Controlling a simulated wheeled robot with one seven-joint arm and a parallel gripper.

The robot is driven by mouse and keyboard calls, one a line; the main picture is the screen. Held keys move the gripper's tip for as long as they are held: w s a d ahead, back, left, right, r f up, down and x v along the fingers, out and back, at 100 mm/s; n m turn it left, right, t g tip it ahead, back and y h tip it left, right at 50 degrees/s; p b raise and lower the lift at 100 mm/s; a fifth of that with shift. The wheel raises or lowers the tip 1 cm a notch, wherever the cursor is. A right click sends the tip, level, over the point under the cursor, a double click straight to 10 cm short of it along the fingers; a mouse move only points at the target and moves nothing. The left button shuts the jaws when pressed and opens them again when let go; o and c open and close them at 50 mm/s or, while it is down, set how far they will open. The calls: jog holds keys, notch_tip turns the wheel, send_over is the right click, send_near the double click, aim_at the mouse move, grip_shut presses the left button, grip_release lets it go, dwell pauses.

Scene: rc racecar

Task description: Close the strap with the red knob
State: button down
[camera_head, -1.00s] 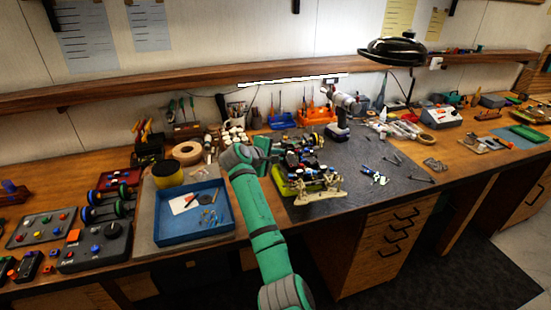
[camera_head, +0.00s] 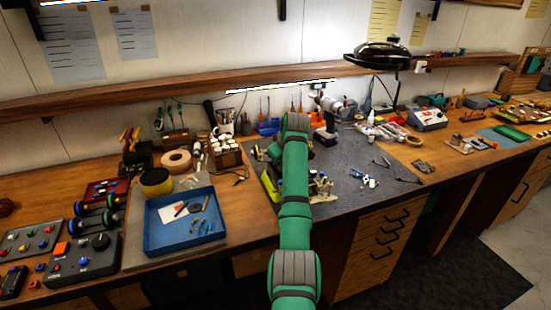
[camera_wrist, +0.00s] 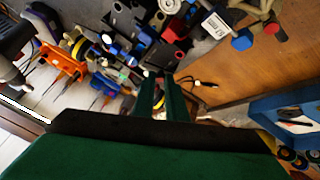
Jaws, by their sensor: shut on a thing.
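The RC racecar (camera_head: 320,188) sits on the dark mat, largely covered by my green arm in the head view. Its crowded dark, blue and red parts (camera_wrist: 130,48) fill the upper middle of the wrist view. My gripper (camera_wrist: 160,80) points at the car's near edge. Its two green fingers are close together and shut on a small part, apparently the strap, which the fingertips mostly hide. The head view does not show the fingers. I cannot pick out the red knob for certain among the small red parts.
A blue tray (camera_head: 165,241) with small parts stands left of the car and also shows in the wrist view (camera_wrist: 262,108). An orange holder (camera_wrist: 62,60) stands beyond the car. A black lamp (camera_head: 378,54) overhangs the back. The mat's right part (camera_head: 390,195) has loose tools and free room.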

jog(key=shift+w+d+f+m+g+y, duration=0.15)
jog(key=shift+d+m+y, duration=0.1)
jog(key=shift+y, duration=0.15)
jog(key=shift+s+d+f+m+g+y, duration=0.15)
jog(key=shift+d+y, duration=0.1)
jog(key=shift+y, duration=0.15)
jog(key=shift+w+f+m+y, duration=0.15)
jog(key=shift+m+y, duration=0.15)
jog(key=shift+y, duration=0.3)
jog(key=shift+d+f, duration=0.1)
jog(key=shift+d, duration=0.05)
jog(key=c, duration=1.8)
grip_release()
jog(key=shift+o, duration=0.2)
jog(key=shift+d+r, duration=0.1)
jog(key=shift+r, duration=0.1)
jog(key=shift+d+r, duration=0.2)
jog(key=shift+r, duration=0.1)
jog(key=v, duration=1)
